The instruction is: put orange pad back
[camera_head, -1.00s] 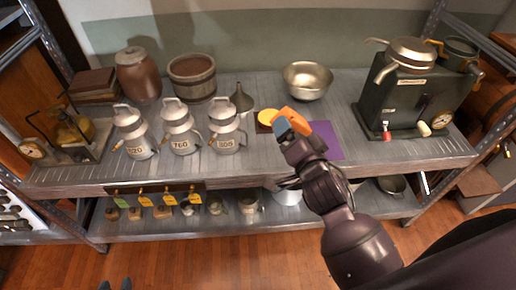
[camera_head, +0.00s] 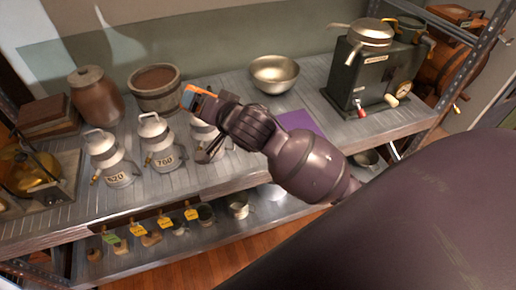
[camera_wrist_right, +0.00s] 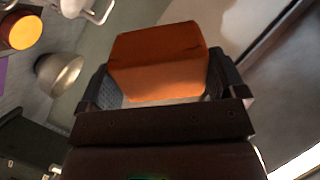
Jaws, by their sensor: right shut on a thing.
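In the right wrist view the orange pad (camera_wrist_right: 160,62) is a thick orange block between the two dark fingers of the gripper (camera_wrist_right: 160,95). Part of it is hidden by the gripper in the head view. A purple pad (camera_head: 298,122) lies flat on the shelf to the right of the gripper. My left gripper is not in view.
Grey milk cans (camera_head: 158,143) stand at the left, partly behind my arm. A yellow round piece (camera_wrist_right: 24,32) shows in the wrist view. A metal bowl (camera_head: 274,72), a wooden bucket (camera_head: 155,90) and a dark green machine (camera_head: 370,75) stand farther back on the shelf.

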